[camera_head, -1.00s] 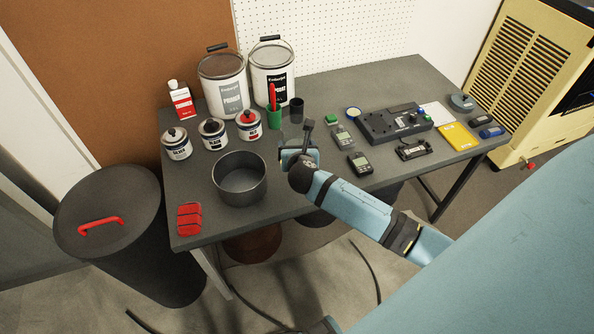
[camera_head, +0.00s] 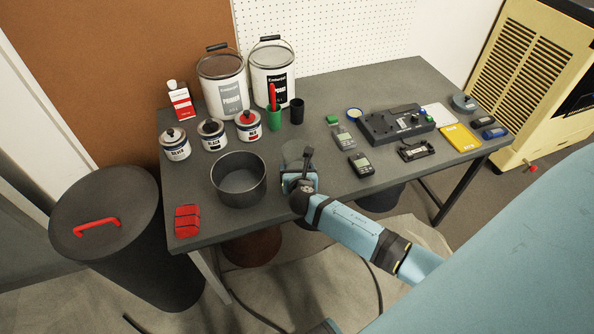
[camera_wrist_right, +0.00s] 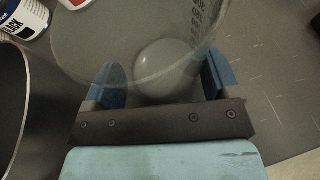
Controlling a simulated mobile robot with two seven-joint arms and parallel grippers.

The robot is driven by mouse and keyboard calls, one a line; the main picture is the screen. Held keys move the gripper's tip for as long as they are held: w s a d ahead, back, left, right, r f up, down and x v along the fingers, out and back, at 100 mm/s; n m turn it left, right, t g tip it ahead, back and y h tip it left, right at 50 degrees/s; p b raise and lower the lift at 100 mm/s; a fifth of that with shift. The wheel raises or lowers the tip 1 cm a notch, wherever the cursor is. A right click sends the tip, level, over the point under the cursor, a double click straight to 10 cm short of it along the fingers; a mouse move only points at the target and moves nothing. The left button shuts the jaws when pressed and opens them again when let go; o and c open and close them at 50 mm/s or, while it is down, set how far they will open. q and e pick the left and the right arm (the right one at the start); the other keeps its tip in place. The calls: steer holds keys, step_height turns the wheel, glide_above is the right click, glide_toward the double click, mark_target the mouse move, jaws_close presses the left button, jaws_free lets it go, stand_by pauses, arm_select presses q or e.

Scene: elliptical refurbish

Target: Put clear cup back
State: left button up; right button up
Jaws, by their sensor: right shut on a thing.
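The clear cup (camera_head: 292,153) is a see-through, faint grey cup, seen just beyond my right gripper (camera_head: 299,173) in the head view. My right gripper is shut on it, right of the dark round pot and over the table's front part. In the right wrist view, the clear cup (camera_wrist_right: 140,48) stands between the blue fingers of the right gripper (camera_wrist_right: 162,82), its wide rim nearest the camera. I cannot tell whether its base touches the table. My left gripper is not in view.
The dark pot (camera_head: 238,196) stands close on the left. A green cup (camera_head: 273,121) with a red tool and a black cup (camera_head: 297,111) stand behind. Meters (camera_head: 360,163) lie on the right. Small cans (camera_head: 214,140) stand at back left.

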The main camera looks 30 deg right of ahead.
steer(key=shift+f, duration=0.1)
steer(key=o, duration=0.8)
steer(key=shift+o, duration=0.2)
steer(key=shift+r, duration=0.2)
steer(key=p+v, duration=0.1)
steer(key=v, duration=0.9)
steer(key=shift+s+a+r, duration=0.1)
steer(key=shift+s+a, duration=0.05)
steer(key=shift+s, duration=0.1)
steer(key=s+a+f+m+y, duration=0.1)
steer(key=s+a+m+y, duration=0.3)
steer(key=s+m, duration=0.4)
steer(key=s+a+f+m+g+y, duration=0.1)
steer(key=s+a+m+y, duration=0.4)
steer(key=m, duration=1.4)
steer(key=s+a+f, duration=0.1)
steer(key=s+a, duration=0.1)
steer(key=s, duration=0.2)
steer(key=shift+s+a, duration=0.15)
steer(key=shift+a, duration=0.15)
